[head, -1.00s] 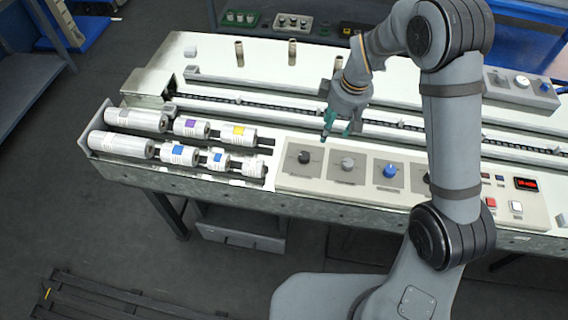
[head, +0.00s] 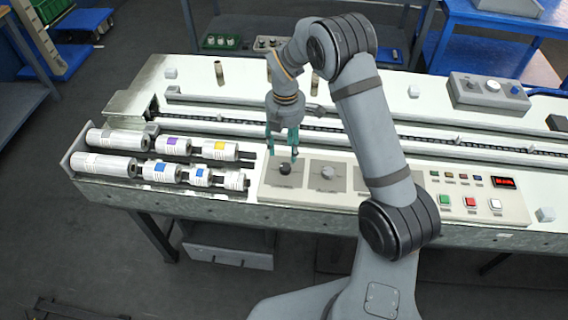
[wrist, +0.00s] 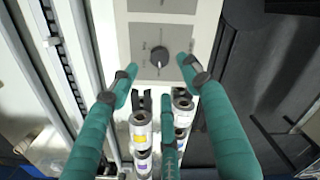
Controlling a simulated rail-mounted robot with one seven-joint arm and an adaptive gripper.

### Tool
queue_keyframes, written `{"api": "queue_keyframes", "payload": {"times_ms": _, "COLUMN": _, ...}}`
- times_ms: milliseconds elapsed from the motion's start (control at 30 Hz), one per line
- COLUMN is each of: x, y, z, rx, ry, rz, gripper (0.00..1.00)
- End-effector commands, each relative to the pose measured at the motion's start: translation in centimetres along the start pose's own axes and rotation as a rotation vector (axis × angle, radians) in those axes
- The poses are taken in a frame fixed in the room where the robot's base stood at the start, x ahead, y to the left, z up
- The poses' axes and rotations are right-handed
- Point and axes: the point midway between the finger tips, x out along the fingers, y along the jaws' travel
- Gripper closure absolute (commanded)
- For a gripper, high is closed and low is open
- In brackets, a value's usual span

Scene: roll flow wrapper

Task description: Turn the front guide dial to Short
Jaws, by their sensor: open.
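A black dial (head: 285,169) sits on a grey square plate at the left end of the control panel (head: 430,203); it also shows in the wrist view (wrist: 160,57). A grey dial (head: 328,172) is on the plate to its right. The labels are too small to read, so I cannot tell which dial is the front guide dial or what its setting is. My gripper (head: 282,155) is open, its green fingers pointing down just above the black dial. In the wrist view, the fingers (wrist: 156,78) are spread around the dial's line of sight, with nothing between them.
Several label rolls (head: 162,146) lie in two rows left of the panel. A conveyor chain (head: 225,129) runs behind it. My arm covers the panel's middle. Buttons (head: 470,202) and a red display (head: 503,183) are at the right. A smaller dial box (head: 490,92) stands at the back.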

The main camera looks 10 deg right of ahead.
Motion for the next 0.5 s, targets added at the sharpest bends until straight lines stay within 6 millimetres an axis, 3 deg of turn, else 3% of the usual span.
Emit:
{"api": "queue_keyframes", "payload": {"times_ms": 300, "x": 5.8, "y": -0.2, "z": 0.0, "rx": 0.002, "ry": 0.001, "rz": -0.005, "gripper": 0.52}}
{"api": "queue_keyframes", "payload": {"times_ms": 500, "x": 7.9, "y": 0.0, "z": 0.0, "rx": 0.003, "ry": 0.0, "rz": -0.001, "gripper": 0.52}}
